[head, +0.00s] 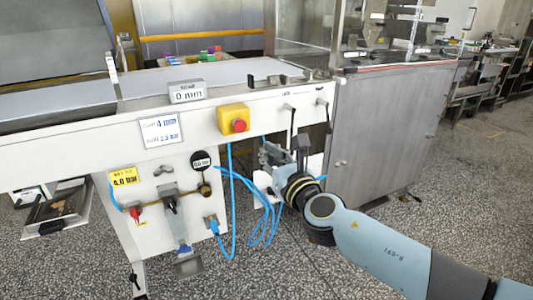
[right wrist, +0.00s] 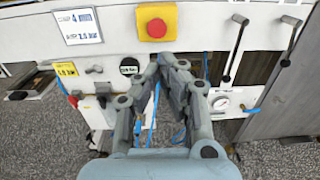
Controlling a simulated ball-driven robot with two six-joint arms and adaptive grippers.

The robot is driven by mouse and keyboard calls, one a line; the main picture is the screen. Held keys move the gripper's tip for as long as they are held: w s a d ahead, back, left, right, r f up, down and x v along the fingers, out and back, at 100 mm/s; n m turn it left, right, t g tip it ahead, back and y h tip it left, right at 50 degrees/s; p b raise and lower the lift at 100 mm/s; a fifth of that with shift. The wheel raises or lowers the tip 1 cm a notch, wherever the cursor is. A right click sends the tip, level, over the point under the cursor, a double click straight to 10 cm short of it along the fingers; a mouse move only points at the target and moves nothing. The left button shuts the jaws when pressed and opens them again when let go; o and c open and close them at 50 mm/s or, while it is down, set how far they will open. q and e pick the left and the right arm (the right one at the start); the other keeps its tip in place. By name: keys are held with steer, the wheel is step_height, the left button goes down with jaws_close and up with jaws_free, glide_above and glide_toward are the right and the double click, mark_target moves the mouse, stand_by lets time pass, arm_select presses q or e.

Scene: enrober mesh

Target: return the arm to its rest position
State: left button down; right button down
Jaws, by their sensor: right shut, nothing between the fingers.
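My right arm comes in from the lower right in the head view. Its gripper (head: 270,155) is in front of the white machine panel, below and right of the yellow box with the red button (head: 234,122). In the right wrist view the right gripper's fingers (right wrist: 170,62) are brought together at their tips, with nothing between them. The tips are below the red button (right wrist: 157,27); whether they touch the panel I cannot tell. My left gripper is not in view.
Blue hoses (head: 232,200) hang beside the gripper. Two black-handled levers (head: 292,115) are above it. A grey cabinet (head: 385,130) stands to the right. Open speckled floor (head: 440,215) is at right.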

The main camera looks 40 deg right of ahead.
stand_by(0.3)
steer(key=s+f+m+g, duration=0.3)
steer(key=s+f+m, duration=0.2)
steer(key=s+f, duration=0.5)
steer(key=s+f+m+g+y, duration=0.1)
steer(key=s+f+m+g, duration=0.35)
steer(key=f, duration=0.85)
steer(key=s+f+m+g, duration=0.35)
steer(key=s+f, duration=0.45)
steer(key=f, duration=0.4)
steer(key=s+a+f+m+g+y, duration=0.1)
steer(key=s+a+f+m+g, duration=0.1)
steer(key=s+m, duration=0.4)
steer(key=s+a+f+m+g, duration=0.2)
steer(key=s+f+m, duration=0.3)
steer(key=s, duration=0.6)
steer(key=s+a+f+m+g+y, duration=0.1)
steer(key=s+f+m, duration=0.3)
steer(key=s+m, duration=0.4)
steer(key=shift+s+a+f+m+g+y, duration=0.2)
steer(key=shift+s+a+m+g+y, duration=0.15)
steer(key=shift+s, duration=0.3)
